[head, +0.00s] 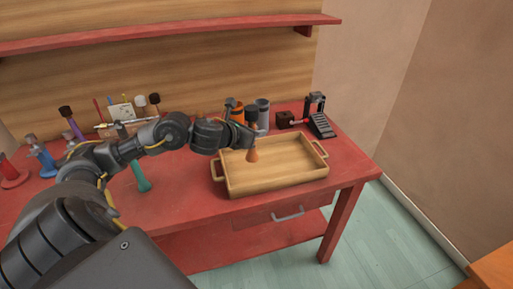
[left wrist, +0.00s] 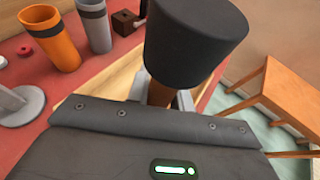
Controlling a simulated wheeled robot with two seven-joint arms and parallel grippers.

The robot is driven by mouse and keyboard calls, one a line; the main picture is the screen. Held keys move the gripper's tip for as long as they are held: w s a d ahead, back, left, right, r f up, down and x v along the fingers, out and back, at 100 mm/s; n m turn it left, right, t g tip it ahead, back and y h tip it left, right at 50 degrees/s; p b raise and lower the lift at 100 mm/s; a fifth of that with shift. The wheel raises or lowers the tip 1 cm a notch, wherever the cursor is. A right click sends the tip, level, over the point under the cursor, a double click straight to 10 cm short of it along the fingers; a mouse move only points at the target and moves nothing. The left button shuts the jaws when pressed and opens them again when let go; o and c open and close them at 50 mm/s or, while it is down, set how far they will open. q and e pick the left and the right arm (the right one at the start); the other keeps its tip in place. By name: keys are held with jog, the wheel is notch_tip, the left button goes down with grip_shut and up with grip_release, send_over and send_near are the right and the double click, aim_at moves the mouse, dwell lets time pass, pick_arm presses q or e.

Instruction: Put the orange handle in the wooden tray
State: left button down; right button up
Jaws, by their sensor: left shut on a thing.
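The orange handle (head: 252,156) hangs upright below my left gripper (head: 252,142), with its flared orange end down and a dark head on top. In the left wrist view the black head fills the upper middle, and a strip of the orange handle (left wrist: 158,94) shows between the fingers. My left gripper is shut on it. The wooden tray (head: 290,162) is on the red table, and the handle is over its back left part. I cannot tell whether the handle's lower end touches the tray floor. My right gripper is not in view.
Behind the tray stand an orange cup (left wrist: 52,40) and a grey cup (head: 262,112). A black pedal (head: 320,124) and a dark block (head: 284,119) are at the back right. Several tools stand at the left, with a green one (head: 140,178) nearer. The tray's inside looks empty.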

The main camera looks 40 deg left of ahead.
pick_arm(q)
jog(key=w+a+f, duration=0.3)
jog(key=w+f, duration=0.1)
jog(key=f, duration=0.5)
jog(key=shift+w+a+p, duration=0.15)
jog(key=shift+w+p, duration=0.05)
jog(key=shift+p, duration=0.1)
jog(key=shift+f, duration=0.15)
jog(key=c, duration=1.2)
grip_release()
jog(key=shift+c, duration=0.2)
